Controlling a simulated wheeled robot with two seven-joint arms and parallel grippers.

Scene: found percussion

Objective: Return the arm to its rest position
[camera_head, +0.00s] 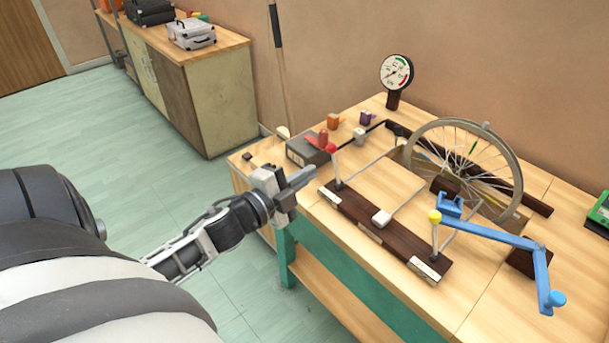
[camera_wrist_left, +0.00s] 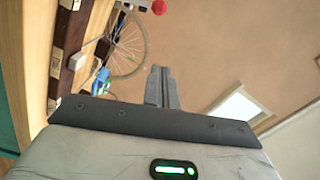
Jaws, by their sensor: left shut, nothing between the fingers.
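My left gripper (camera_head: 304,178) is shut and empty. In the head view it hangs just off the near left edge of the wooden workbench (camera_head: 480,290), close to the left end of a dark wooden bar. In the left wrist view its two fingers (camera_wrist_left: 162,88) lie pressed together with nothing between them. My left arm comes in from the lower left of the head view. My right gripper is in neither view.
On the bench are the dark bar (camera_head: 375,227) with red-knobbed (camera_head: 331,148) and yellow-knobbed (camera_head: 435,216) levers, a spoked wheel (camera_head: 470,160), a blue crank (camera_head: 500,238) and a dial gauge (camera_head: 397,73). A grey box (camera_head: 305,152) stands near my gripper. Floor to the left is clear.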

